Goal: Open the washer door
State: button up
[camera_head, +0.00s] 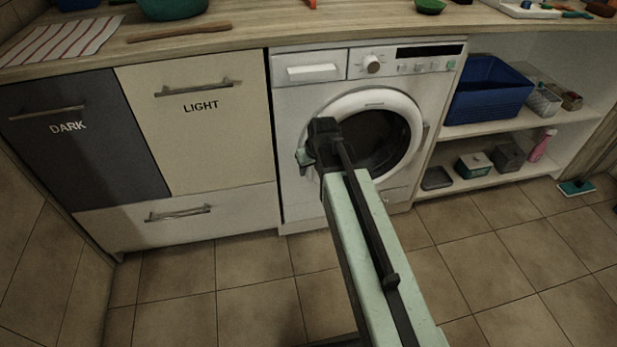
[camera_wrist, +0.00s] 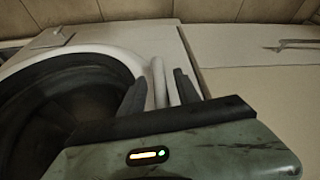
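The white washer (camera_head: 310,99) stands under the counter. Its round door (camera_head: 410,111) has a white ring and dark glass and looks shut. My gripper (camera_head: 305,160) is at the left edge of the door and hides that part of the ring. In the wrist view the door ring (camera_wrist: 75,53) is at the left. A pale upright door handle (camera_wrist: 160,85) stands between the two dark fingers of my gripper (camera_wrist: 160,92). The fingers are apart, with a small gap to the handle on the left finger's side. Contact on the right finger's side cannot be told.
A cabinet with DARK (camera_head: 85,150) and LIGHT (camera_head: 200,140) fronts and a lower drawer (camera_head: 240,207) adjoins the washer at left. Open shelves (camera_head: 485,128) with a blue basin (camera_head: 490,90) are at right. The tiled floor (camera_head: 230,285) in front is clear.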

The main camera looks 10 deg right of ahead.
jog(key=shift+f, duration=0.1)
jog(key=shift+c, duration=0.3)
grip_shut()
dwell(0.4)
jog(key=shift+a, duration=0.1)
dwell(0.6)
